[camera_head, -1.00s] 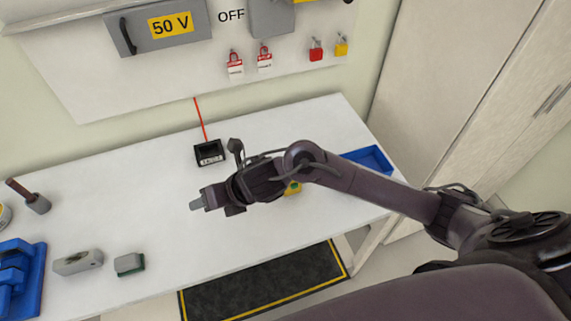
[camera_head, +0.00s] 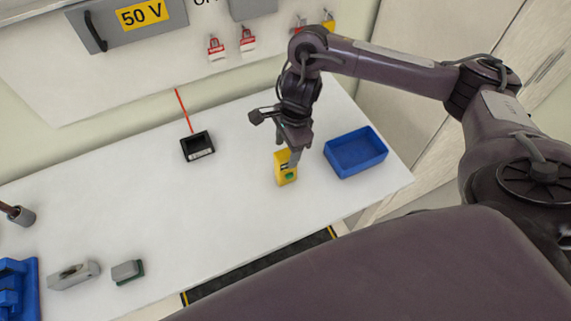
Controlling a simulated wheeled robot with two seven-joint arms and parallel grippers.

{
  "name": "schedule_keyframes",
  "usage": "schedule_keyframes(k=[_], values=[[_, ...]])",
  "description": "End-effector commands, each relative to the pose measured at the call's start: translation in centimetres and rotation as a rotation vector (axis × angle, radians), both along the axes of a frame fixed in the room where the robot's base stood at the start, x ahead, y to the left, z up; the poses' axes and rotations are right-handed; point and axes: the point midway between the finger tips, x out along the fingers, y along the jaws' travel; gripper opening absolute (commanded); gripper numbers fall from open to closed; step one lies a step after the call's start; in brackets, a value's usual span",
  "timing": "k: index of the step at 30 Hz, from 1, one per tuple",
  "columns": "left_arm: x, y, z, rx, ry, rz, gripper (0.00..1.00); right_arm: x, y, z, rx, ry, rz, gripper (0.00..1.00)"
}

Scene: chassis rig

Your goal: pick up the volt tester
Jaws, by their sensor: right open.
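A small yellow device (camera_head: 285,176) with a green spot and a dark patch, which looks like the volt tester, stands on the white bench near its right part. My right gripper (camera_head: 288,150) points down at the top of it, its jaws apart. One finger overlaps the device's upper edge in the picture; I cannot tell whether they touch. The device still rests on the bench. My left gripper is not in view.
A blue tray (camera_head: 338,170) lies just right of the device. A black box (camera_head: 197,147) with a red wire stands to the left. A grey block (camera_head: 127,271) and a grey part (camera_head: 74,275) lie front left. The bench middle (camera_head: 190,215) is clear.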

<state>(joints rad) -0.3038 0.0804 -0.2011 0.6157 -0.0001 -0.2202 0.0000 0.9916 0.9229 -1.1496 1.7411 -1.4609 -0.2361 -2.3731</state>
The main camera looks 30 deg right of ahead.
Motion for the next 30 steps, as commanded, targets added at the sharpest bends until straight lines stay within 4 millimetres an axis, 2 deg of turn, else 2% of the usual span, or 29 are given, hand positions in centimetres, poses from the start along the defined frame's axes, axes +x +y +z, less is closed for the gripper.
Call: schedule_keyframes(k=[9,19,30], values=[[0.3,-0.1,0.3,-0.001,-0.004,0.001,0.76,-0.2,0.6,-3.8,0.001,0.005,-0.001,0.58],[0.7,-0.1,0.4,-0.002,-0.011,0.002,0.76,0.0,0.6,-4.5,0.001,-0.001,-0.002,0.58],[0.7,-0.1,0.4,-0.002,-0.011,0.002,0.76,0.0,0.6,-4.4,0.001,0.0,-0.002,0.11]])
